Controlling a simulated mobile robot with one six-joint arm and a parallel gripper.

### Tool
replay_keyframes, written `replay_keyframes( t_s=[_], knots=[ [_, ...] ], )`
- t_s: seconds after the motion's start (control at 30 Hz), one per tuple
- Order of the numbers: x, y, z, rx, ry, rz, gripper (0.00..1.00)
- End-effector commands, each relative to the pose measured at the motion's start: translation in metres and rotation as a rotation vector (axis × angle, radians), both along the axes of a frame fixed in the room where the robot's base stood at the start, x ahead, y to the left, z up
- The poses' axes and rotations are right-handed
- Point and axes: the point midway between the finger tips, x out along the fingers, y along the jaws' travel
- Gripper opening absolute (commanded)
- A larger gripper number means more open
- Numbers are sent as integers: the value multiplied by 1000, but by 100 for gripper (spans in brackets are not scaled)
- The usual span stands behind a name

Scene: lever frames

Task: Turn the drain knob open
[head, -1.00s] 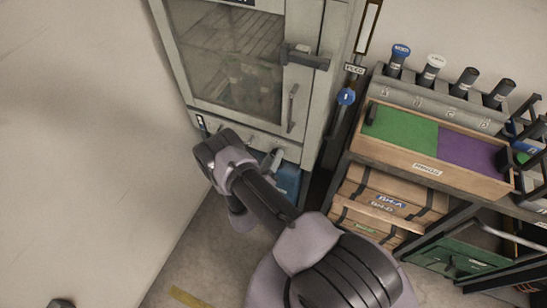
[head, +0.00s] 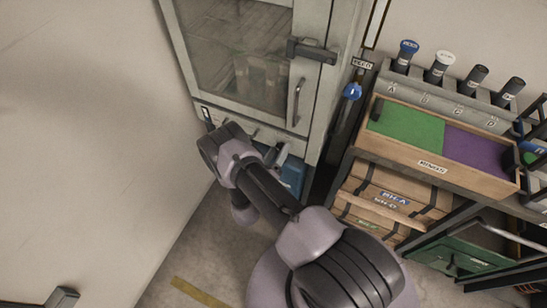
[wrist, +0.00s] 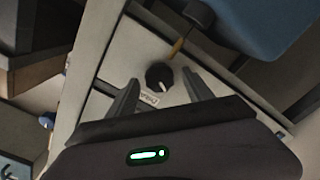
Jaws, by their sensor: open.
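The drain knob (wrist: 159,75) is a small dark round knob with a white pointer mark, on a pale panel in the wrist view. A white label (wrist: 149,99) that appears to read "DRAIN" sits just below it. My gripper (wrist: 160,82) is open, with one dark finger on each side of the knob in the picture. I see no clear contact, and cannot tell how deep the fingertips reach. In the head view my arm covers the lower front of the grey cabinet (head: 312,85), and the knob and fingertips are hidden there.
A blue container (head: 292,175) is below the cabinet; a blue surface (wrist: 262,25) fills the wrist view's upper right. A dark-ended valve handle (wrist: 197,14) is close above the knob. A shelf with a green and purple tray (head: 405,130) stands right. Floor shows at lower left.

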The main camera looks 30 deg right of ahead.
Motion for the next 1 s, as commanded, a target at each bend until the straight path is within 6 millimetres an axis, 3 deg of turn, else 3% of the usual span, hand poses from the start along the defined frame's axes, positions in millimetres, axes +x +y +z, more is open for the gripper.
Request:
replay_keyframes(
  t_s=[0.17,0.4,0.6,1.0],
  knots=[
    [-20,28,3,-1,3,8,60],
    [-68,91,4,0,1,11,60],
    [-97,126,1,0,0,5,60],
    [-106,135,0,1,0,1,60]
  ],
)
